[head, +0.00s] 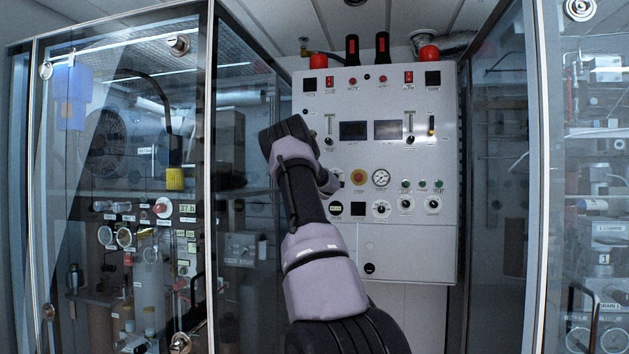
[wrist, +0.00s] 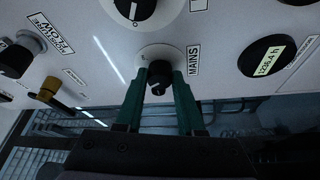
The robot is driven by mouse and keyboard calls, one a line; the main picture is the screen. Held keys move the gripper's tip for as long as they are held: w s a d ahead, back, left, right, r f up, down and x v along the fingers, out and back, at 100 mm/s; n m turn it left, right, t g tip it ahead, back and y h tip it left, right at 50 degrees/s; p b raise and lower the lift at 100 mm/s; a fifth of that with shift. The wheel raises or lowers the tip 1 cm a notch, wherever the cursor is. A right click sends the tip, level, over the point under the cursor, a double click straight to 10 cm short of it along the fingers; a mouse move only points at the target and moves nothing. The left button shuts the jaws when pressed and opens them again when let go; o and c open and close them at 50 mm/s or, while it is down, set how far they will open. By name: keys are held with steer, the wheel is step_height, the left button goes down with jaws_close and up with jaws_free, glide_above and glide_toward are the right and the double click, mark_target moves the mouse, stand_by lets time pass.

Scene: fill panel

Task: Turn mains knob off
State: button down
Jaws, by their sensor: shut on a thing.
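The mains knob (wrist: 159,77) is a small black knob on a white round base, with a "MAINS" label (wrist: 193,59) to its right in the wrist view. My gripper (wrist: 159,84) has its two green fingers on either side of the knob, shut on it. In the head view, my arm hides the gripper and the mains knob at the left side of the panel (head: 410,240). The knob's pointer and exact setting are too small to read.
A larger black and white knob (wrist: 134,8) sits close above the mains knob in the wrist view. A round hour display (wrist: 267,58) is to the right, and a brass-coloured fitting (wrist: 48,90) to the left. Glass cabinets (head: 110,200) flank the panel.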

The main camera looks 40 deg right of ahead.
steer(key=shift+n+g+y, duration=0.4)
steer(key=shift+n+g, duration=0.1)
steer(key=shift+n, duration=1)
steer(key=c, duration=0.5)
jaws_free()
steer(key=shift+r, duration=0.1)
steer(key=v, duration=1)
steer(key=shift+s+a, duration=0.2)
steer(key=shift+s, duration=0.15)
